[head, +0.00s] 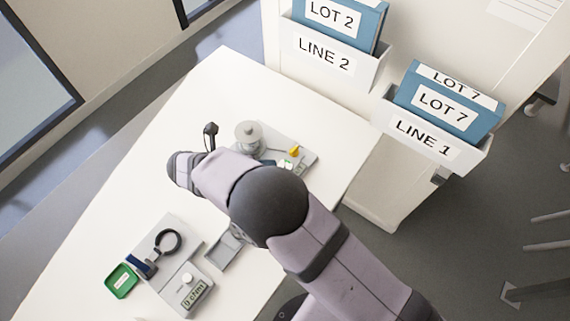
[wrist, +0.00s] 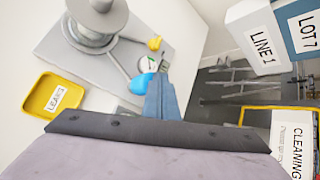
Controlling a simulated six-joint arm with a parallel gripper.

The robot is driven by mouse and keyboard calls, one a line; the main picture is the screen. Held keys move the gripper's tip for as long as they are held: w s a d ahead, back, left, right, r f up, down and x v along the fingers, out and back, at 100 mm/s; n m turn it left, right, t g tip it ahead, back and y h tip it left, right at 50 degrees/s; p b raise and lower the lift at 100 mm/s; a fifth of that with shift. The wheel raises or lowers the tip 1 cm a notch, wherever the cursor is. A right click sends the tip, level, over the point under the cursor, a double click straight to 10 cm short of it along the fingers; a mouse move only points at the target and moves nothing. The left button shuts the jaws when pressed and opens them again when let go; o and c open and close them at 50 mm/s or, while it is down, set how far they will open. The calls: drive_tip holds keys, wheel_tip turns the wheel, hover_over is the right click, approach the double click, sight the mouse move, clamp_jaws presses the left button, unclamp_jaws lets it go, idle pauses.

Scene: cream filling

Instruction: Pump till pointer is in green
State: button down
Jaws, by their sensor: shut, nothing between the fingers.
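The pump station is a grey plate (wrist: 72,42) with a grey metal vessel (wrist: 95,22) on it; in the head view the vessel (head: 249,136) stands behind my arm. A small round dial (wrist: 150,66) with a pale face and some green sits near the plate's edge. Its pointer is too small to read. A yellow part (wrist: 155,43) is beyond it. A bright blue part (wrist: 140,84) shows just left of my fingers; I cannot tell whether they touch it. My gripper (wrist: 160,80) is shut and empty, close to the dial. My arm hides it in the head view.
A yellow tray labelled LEAKS (wrist: 52,96) lies left of the plate. A second device (head: 185,288) with a display and a green tray (head: 122,281) are at the table's near left. Labelled bins (head: 430,135) hang at the right. The table's far-left surface is clear.

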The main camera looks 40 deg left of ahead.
drive_tip(key=shift+r, duration=0.15)
drive_tip(key=shift+r+p, duration=1.5)
drive_tip(key=shift+p, duration=0.05)
wheel_tip(320, 180, up, 6)
drive_tip(key=p, duration=0.5)
drive_tip(key=shift+w, duration=0.1)
